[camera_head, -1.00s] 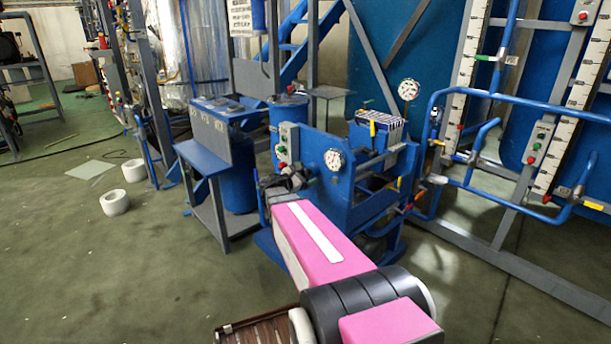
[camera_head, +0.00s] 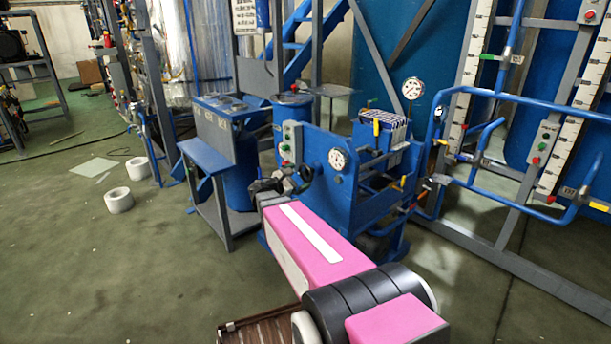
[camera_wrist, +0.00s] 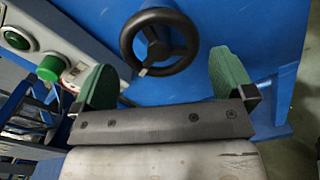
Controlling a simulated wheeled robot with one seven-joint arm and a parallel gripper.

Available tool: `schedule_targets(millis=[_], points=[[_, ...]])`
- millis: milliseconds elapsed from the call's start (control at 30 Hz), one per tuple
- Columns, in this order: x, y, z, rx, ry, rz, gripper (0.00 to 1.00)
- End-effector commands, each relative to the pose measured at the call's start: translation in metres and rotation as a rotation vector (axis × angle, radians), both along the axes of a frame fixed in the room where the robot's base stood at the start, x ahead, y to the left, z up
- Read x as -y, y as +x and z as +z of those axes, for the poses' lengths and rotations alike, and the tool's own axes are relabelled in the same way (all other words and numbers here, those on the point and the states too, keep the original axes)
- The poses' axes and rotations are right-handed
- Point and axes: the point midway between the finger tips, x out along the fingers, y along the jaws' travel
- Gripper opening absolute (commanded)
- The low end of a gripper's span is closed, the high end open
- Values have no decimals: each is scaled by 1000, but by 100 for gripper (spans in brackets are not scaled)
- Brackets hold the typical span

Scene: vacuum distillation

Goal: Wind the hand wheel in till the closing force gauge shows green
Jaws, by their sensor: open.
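The black hand wheel (camera_wrist: 160,42) has a rim and spokes and sits on the blue front panel. In the wrist view it lies ahead of my gripper (camera_wrist: 165,82), between and beyond its two green fingers. My gripper is open, and nothing is between the fingers. In the head view my gripper (camera_head: 268,190) is in front of the blue press frame (camera_head: 325,185), and the dark hand wheel (camera_head: 304,174) shows just past it. A round white-faced gauge (camera_head: 338,159) is on the frame's front; its reading is too small to tell.
A control box (camera_head: 291,142) with green and red buttons is left of the wheel; a green button (camera_wrist: 50,68) is close to my left finger. A blue side table (camera_head: 205,157) stands left. Blue pipe rails (camera_head: 475,92) are at right.

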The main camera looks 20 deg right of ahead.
Motion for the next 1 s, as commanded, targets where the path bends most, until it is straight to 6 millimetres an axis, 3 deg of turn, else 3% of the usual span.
schedule_targets(millis=[100,333,1000], points=[[-20,-8,0,0,2,2,100],[-41,-15,0,0,2,0,100],[-46,-17,0,1,1,-2,100]])
